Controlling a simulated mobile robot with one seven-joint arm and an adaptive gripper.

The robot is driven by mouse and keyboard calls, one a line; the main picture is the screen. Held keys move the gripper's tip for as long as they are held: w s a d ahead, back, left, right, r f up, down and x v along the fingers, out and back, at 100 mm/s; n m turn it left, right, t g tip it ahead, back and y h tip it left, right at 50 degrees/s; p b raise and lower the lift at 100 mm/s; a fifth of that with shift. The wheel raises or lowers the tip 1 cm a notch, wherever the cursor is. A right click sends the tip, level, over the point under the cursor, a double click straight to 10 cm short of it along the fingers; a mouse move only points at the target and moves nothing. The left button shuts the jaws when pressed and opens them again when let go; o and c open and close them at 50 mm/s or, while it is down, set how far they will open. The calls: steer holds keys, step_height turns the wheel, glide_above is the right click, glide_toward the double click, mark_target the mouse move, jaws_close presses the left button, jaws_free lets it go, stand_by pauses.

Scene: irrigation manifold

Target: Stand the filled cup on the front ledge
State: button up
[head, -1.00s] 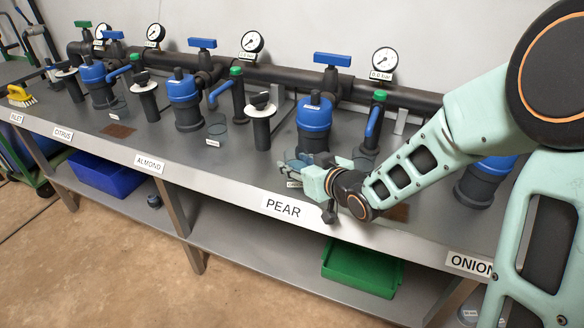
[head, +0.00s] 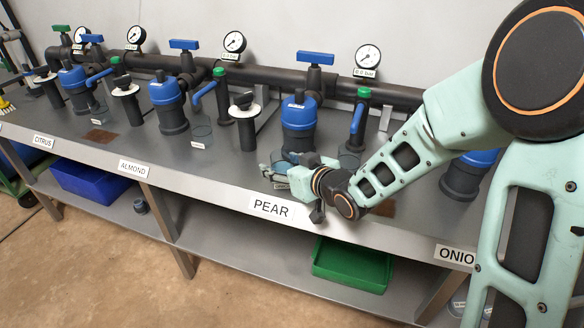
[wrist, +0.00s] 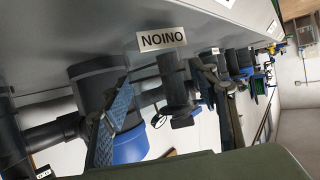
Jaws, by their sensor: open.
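My gripper (head: 277,174) is low over the bench (head: 225,176), above the PEAR label, with its jaws open. A small clear cup, partly hidden, seems to stand at the fingers, with a white tag below; I cannot tell whether it is between them or how full it is. Another clear cup (head: 201,134) stands on the bench to the left, with a white tag in front. A further clear vessel (head: 348,158) shows behind my wrist. In the wrist view a blue textured finger pad (wrist: 110,125) shows, but no cup is clear between the fingers.
Blue-topped filters (head: 299,125), black posts and gauged pipework line the back of the bench. The front strip carries PEAR (head: 270,208), ALMOND and ONION labels. A green bin (head: 352,264) and a blue bin (head: 95,182) sit on the lower shelf. The bench front left of my gripper is mostly clear.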

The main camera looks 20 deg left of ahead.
steer(key=p+v, duration=0.2)
steer(key=v, duration=0.7)
steer(key=shift+d+r+p, duration=0.15)
steer(key=shift+r+p, duration=0.15)
steer(key=shift+p, duration=0.05)
steer(key=shift+s+d+f+b, duration=0.15)
steer(key=shift+s+d+b, duration=0.05)
steer(key=shift+b, duration=0.55)
steer(key=shift+b+v, duration=0.9)
steer(key=shift+v, duration=0.2)
steer(key=shift+s, duration=0.1)
